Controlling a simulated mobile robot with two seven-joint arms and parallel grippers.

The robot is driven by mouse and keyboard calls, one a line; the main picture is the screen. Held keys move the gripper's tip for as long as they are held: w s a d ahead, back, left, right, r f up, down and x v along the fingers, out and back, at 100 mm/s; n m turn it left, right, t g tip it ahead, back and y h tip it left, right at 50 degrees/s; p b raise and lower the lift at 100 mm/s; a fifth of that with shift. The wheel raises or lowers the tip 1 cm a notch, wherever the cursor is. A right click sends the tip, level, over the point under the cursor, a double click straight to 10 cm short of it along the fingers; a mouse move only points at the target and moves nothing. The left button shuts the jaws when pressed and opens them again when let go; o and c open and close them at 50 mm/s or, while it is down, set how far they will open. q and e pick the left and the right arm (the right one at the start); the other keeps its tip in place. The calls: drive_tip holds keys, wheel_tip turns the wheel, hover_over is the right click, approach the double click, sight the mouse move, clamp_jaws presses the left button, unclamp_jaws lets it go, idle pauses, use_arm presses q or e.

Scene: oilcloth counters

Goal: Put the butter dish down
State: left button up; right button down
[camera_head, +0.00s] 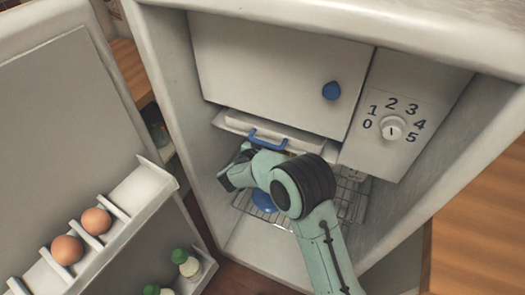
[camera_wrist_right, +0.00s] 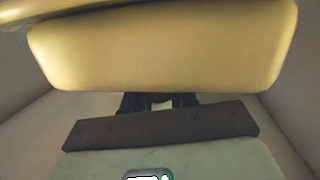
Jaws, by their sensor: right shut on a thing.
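My right arm reaches into the open refrigerator, and its wrist and hand (camera_head: 238,172) are under the freezer box. In the right wrist view a smooth pale yellow block-like thing, which I take for the butter dish (camera_wrist_right: 160,50), fills the top of the picture. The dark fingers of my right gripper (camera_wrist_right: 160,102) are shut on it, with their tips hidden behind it. In the head view I cannot make out the dish; my arm and hand cover that spot. My left gripper is not in view.
A wire shelf (camera_head: 347,200) lies below the hand, with a round blue thing (camera_head: 263,201) partly behind my arm. The freezer door (camera_head: 270,75) and a blue-handled tray (camera_head: 235,123) are close above. The open fridge door (camera_head: 70,120) at left holds eggs (camera_head: 67,250) and green-capped bottles.

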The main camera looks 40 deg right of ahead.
drive_tip(key=w, duration=0.1)
drive_tip(key=w+a, duration=0.1)
drive_tip(key=w, duration=0.1)
drive_tip(key=shift+a, duration=0.25)
drive_tip(key=shift+s+d+f+b, duration=0.15)
drive_tip(key=shift+f+b, duration=0.15)
drive_tip(key=shift+f, duration=1.15)
wheel_tip(320, 180, down, 4)
drive_tip(key=shift+r+b, duration=0.1)
drive_tip(key=shift+b, duration=0.65)
drive_tip(key=shift+w, duration=0.2)
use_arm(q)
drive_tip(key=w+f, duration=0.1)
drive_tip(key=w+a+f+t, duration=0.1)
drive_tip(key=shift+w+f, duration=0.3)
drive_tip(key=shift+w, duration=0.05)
